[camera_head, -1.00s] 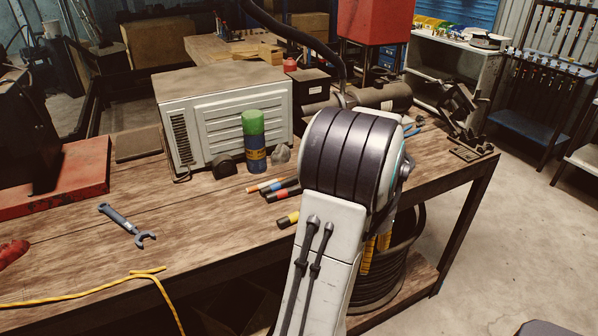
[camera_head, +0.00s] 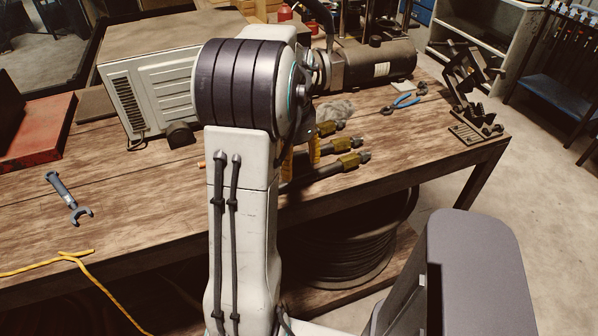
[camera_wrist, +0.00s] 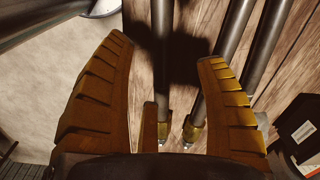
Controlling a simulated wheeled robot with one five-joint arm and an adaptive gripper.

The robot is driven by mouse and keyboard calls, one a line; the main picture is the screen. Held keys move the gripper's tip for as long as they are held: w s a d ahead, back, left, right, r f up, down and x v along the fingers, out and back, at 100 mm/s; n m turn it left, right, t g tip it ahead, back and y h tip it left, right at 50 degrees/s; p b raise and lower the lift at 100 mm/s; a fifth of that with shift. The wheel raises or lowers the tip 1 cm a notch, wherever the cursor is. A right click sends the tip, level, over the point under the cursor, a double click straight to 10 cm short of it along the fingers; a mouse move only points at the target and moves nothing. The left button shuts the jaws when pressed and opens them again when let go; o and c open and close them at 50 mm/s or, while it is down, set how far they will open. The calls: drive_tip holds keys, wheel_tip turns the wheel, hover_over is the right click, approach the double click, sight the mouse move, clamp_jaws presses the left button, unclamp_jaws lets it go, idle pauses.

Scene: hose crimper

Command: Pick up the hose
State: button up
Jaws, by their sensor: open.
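Several dark hoses with brass end fittings lie on the wooden workbench. In the head view their fittings show at the right of my arm: a near hose (camera_head: 328,170), with others just behind it. In the wrist view one hose (camera_wrist: 162,75) runs between my fingers and a second hose (camera_wrist: 222,85) passes by the right finger, its brass end between the fingers. A third hose (camera_wrist: 266,45) lies farther right. My gripper (camera_wrist: 164,50) is open and empty above the hoses; its yellow fingers (camera_head: 301,158) are partly hidden by my arm in the head view.
A white vented box (camera_head: 165,80) stands behind my arm. A wrench (camera_head: 68,197) and yellow cord (camera_head: 85,270) lie at left. A large reel (camera_head: 340,245) sits below the bench.

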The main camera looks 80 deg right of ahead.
sight(293, 183)
drive_tip(key=shift+a+r+m, duration=0.1)
drive_tip(key=shift+a+m, duration=0.35)
drive_tip(key=shift+m, duration=0.85)
drive_tip(key=shift+f, duration=0.35)
drive_tip(key=shift+w+d+f, duration=0.1)
drive_tip(key=shift+w+f, duration=0.05)
drive_tip(key=shift+f, duration=3.25)
drive_tip(key=shift+c, duration=0.2)
clamp_jaws()
drive_tip(key=shift+r, duration=0.2)
